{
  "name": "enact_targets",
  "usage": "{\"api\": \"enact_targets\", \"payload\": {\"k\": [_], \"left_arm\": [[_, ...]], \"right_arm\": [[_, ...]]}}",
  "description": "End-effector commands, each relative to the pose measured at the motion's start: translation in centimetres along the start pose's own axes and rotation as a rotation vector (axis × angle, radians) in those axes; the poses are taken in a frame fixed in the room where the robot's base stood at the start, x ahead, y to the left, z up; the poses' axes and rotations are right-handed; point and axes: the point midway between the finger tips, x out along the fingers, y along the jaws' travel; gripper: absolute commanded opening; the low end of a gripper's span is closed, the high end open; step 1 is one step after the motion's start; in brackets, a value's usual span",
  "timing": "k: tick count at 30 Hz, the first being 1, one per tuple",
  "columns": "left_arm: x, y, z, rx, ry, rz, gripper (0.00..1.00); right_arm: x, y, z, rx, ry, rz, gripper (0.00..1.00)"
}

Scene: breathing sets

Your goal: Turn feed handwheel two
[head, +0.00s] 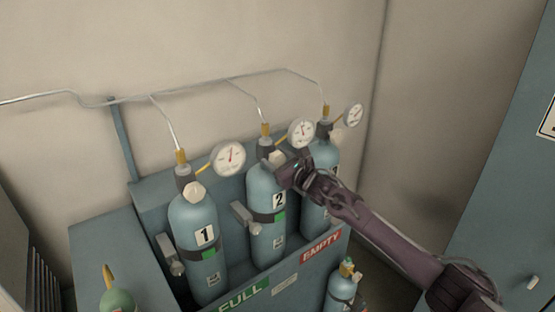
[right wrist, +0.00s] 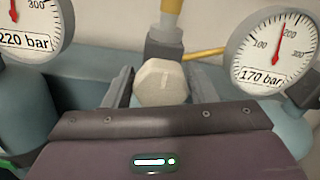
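Cylinder two (head: 264,235) is blue-grey with a "2" label and stands between cylinder one (head: 194,235) and a third cylinder (head: 318,220). Feed handwheel two is a pale faceted knob (right wrist: 160,83) below a yellow fitting, with a short mark on its face. It also shows in the head view (head: 277,158), partly covered by my gripper. My right gripper (right wrist: 160,92) has one finger on each side of this knob, close against it, and appears shut on it. In the head view it reaches in from the right (head: 284,168). My left gripper is not in view.
Gauges stand beside the knob: one reads 220 bar (right wrist: 28,28), the other 170 bar (right wrist: 276,52). Handwheel one (head: 195,191) is to the left. A thin pipe (head: 210,88) runs along the wall. The rack front bears FULL (head: 243,298) and EMPTY (head: 321,247) signs.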

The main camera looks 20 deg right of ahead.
Motion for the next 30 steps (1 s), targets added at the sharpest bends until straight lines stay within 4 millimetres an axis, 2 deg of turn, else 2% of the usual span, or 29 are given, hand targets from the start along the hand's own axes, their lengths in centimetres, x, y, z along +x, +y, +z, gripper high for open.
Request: {"api": "enact_targets", "payload": {"k": [1,6,17,30], "left_arm": [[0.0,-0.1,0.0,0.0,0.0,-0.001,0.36],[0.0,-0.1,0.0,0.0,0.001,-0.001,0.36],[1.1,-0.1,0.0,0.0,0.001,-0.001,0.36],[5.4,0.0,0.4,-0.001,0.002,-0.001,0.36]], "right_arm": [[0.0,0.0,0.0,0.0,0.0,0.0,0.44],[0.0,0.0,0.0,0.0,0.0,0.0,0.25],[0.0,0.0,-0.3,0.067,0.0,-0.001,0.25],[0.0,-0.2,-0.5,0.422,-0.001,-0.001,0.25]]}}
